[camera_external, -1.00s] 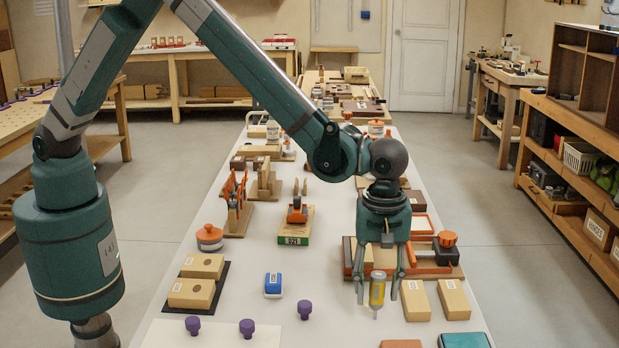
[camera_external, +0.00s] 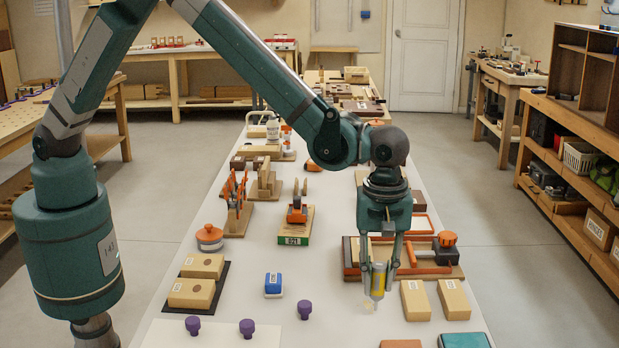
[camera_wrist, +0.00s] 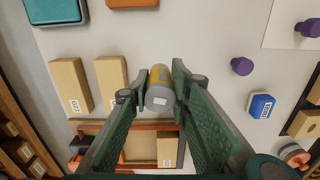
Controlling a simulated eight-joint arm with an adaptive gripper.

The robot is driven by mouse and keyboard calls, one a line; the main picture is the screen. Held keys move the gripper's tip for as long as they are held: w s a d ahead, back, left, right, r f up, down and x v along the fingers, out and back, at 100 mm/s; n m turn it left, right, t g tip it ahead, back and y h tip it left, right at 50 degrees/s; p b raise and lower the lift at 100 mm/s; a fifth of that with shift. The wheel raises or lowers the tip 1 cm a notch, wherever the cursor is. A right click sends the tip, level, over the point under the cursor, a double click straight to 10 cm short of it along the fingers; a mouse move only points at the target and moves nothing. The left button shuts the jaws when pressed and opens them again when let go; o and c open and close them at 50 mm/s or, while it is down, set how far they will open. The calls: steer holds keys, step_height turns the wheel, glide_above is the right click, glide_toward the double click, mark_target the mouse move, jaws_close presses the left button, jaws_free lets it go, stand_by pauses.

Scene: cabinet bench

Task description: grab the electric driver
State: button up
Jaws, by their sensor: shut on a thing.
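The electric driver (camera_external: 378,282) is a small grey and yellow cylinder, upright or nearly so, at the near right part of the white bench. My gripper (camera_external: 379,268) is over it with its fingers on either side, shut on it. In the wrist view the driver (camera_wrist: 160,90) sits between the two fingertips of my gripper (camera_wrist: 159,92), showing its grey end and yellow body. I cannot tell whether its lower end touches the bench.
Two tan blocks (camera_external: 415,300) (camera_external: 453,299) stand just right of the driver. A wooden tray with orange parts (camera_external: 425,272) lies behind it. A blue-and-white block (camera_external: 273,285) and purple knobs (camera_external: 304,309) are to the left. The bench between them and the driver is clear.

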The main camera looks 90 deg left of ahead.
step_height(320, 180, up, 8)
steer(key=shift+f, duration=0.2)
